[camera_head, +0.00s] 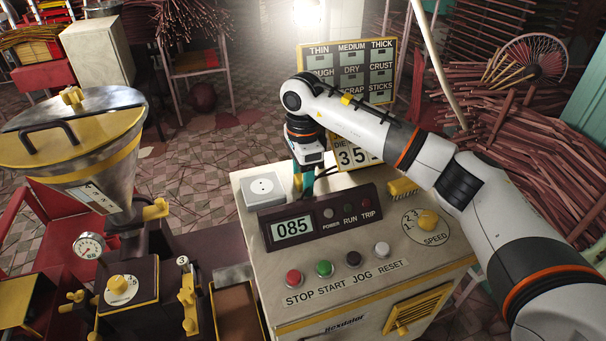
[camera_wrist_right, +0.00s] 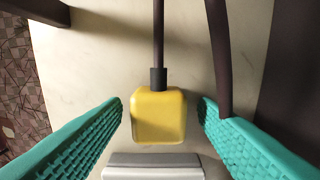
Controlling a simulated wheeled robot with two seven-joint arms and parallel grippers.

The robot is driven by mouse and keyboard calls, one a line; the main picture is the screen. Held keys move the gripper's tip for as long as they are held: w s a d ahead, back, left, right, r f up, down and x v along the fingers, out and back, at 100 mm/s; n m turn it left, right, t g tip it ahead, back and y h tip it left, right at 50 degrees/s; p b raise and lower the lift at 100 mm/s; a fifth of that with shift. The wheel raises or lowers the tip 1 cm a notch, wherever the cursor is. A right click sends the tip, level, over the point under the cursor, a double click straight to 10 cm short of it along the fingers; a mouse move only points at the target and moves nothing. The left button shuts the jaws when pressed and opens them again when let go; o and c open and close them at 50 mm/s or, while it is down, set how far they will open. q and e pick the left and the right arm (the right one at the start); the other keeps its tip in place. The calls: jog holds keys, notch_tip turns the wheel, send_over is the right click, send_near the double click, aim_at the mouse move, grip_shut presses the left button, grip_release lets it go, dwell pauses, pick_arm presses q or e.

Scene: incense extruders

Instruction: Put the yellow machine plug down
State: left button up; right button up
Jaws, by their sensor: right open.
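The yellow machine plug (camera_wrist_right: 158,117) lies on the pale machine top (camera_wrist_right: 95,60) in the right wrist view, its dark cord running away upward. My right gripper (camera_wrist_right: 160,108) is open, with its teal fingers on either side of the plug and a gap visible on both sides. A white socket box (camera_head: 263,189) stands on the machine top, just left of the gripper. My left gripper is not in view.
The display panel (camera_head: 318,217) stands in front of the gripper. A number board (camera_head: 355,152) and yellow ribbed piece (camera_head: 403,188) are to the right. A dark cable (camera_wrist_right: 219,55) passes close to one finger. Buttons and a speed dial (camera_head: 428,220) occupy the front.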

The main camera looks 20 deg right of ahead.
jog(key=shift+r, duration=0.1)
jog(key=shift+r+p, duration=0.3)
jog(key=shift+p, duration=0.1)
notch_tip(320, 180, up, 12)
jog(key=b, duration=0.3)
jog(key=shift+r, duration=0.2)
jog(key=shift+f, duration=0.1)
